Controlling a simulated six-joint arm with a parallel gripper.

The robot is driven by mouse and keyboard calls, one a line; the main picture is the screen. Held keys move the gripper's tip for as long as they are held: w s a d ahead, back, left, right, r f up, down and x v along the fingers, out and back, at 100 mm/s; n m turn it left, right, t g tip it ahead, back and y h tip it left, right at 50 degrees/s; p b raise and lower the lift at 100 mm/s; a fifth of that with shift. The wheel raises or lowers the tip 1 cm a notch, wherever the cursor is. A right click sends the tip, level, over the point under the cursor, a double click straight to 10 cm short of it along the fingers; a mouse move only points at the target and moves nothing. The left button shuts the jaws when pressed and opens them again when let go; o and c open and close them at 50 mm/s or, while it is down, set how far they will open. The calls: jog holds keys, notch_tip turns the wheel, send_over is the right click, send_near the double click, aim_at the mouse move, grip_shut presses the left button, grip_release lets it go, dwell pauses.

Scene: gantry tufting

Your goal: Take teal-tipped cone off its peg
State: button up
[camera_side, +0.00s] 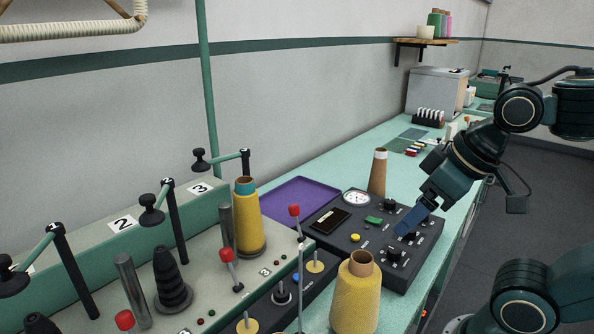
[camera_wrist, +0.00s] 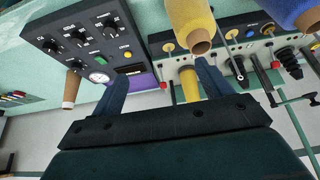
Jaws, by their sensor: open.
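The teal-tipped cone (camera_side: 248,222) is wound with yellow yarn and stands upright on the machine bed by the number 3, beside a metal post. Its teal tip (camera_side: 245,186) is uppermost. My gripper (camera_side: 408,222) is open and empty. In the side view it appears over the black control panel, to the right of the cone and apart from it. In the wrist view a yellow cone (camera_wrist: 190,86) shows between and beyond my open fingers (camera_wrist: 163,73). Its lower part in the picture is hidden by my gripper, and no teal shows there.
Another yellow cone (camera_side: 355,298) with a brown tip stands in front. A bare brown cone (camera_side: 377,172) stands behind the control panel (camera_side: 385,245). A purple tray (camera_side: 296,203) lies beyond. Red-knobbed levers (camera_side: 227,256) and a black stepped cone holder (camera_side: 170,280) crowd the bed.

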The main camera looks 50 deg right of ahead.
jog(key=w+a+r+n+g, duration=0.1)
jog(key=w+r+n, duration=0.35)
jog(key=w, duration=0.35)
jog(key=w+a+r+n+g, duration=0.1)
jog(key=w+r+n+g, duration=0.1)
jog(key=w+r+n, duration=0.45)
jog(key=n+g, duration=0.3)
jog(key=n, duration=0.4)
send_near(243, 180)
jog(key=shift+s+d, duration=0.1)
jog(key=shift+f, duration=0.15)
jog(key=shift+f, duration=4.2)
